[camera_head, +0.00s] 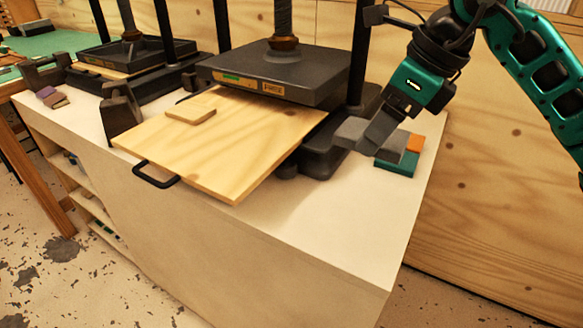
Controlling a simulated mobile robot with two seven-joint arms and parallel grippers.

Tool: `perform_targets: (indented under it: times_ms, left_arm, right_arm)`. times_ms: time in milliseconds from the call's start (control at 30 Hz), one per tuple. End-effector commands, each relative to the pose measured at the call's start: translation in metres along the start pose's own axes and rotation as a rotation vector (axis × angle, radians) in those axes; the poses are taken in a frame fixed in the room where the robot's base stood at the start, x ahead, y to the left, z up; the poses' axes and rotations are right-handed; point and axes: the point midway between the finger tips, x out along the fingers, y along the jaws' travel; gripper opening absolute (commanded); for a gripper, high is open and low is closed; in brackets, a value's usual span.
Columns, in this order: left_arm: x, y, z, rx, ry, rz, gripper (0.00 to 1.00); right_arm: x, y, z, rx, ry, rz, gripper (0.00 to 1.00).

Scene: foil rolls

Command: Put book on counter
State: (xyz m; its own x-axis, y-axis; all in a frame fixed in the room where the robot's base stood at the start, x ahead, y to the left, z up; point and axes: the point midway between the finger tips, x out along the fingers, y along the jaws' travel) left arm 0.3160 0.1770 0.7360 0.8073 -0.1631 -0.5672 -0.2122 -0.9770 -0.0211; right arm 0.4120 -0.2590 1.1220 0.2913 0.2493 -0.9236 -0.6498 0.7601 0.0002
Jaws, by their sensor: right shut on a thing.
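My right gripper (374,136) comes down from the upper right over the right end of the white counter (340,225). Its grey fingers are shut on a small block-like thing at the counter's right end, which I take to be the book (398,165). It shows teal, grey and orange parts. The fingers hide part of it, and I cannot tell whether it rests on the counter or is just above it. My left gripper is not in view.
A black press (275,72) stands on the counter with a wooden board (225,145) sticking out in front. A small wooden block (191,113) lies on the board. A second press (135,50) is at the back left. The counter's front right is bare.

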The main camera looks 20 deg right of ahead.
Motion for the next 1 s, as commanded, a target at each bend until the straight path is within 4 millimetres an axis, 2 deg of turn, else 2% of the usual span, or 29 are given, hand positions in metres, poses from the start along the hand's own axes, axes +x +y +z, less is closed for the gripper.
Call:
perform_targets:
  times_ms: [167, 500, 633, 733, 1000]
  left_arm:
    - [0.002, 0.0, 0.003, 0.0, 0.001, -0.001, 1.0]
    - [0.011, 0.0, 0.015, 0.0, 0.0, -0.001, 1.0]
    - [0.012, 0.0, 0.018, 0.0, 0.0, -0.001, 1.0]
    - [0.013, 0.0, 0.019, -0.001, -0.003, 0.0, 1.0]
    - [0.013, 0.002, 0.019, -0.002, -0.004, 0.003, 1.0]
  right_arm:
    - [0.015, 0.0, -0.007, 0.003, 0.005, 0.002, 0.4]
    - [0.097, 0.001, -0.042, 0.002, 0.007, 0.005, 0.4]
    - [0.124, 0.0, -0.052, 0.001, 0.005, 0.003, 0.4]
    - [0.138, 0.0, -0.058, 0.001, 0.003, 0.002, 0.4]
    - [0.157, 0.0, -0.066, 0.001, 0.002, 0.002, 0.4]
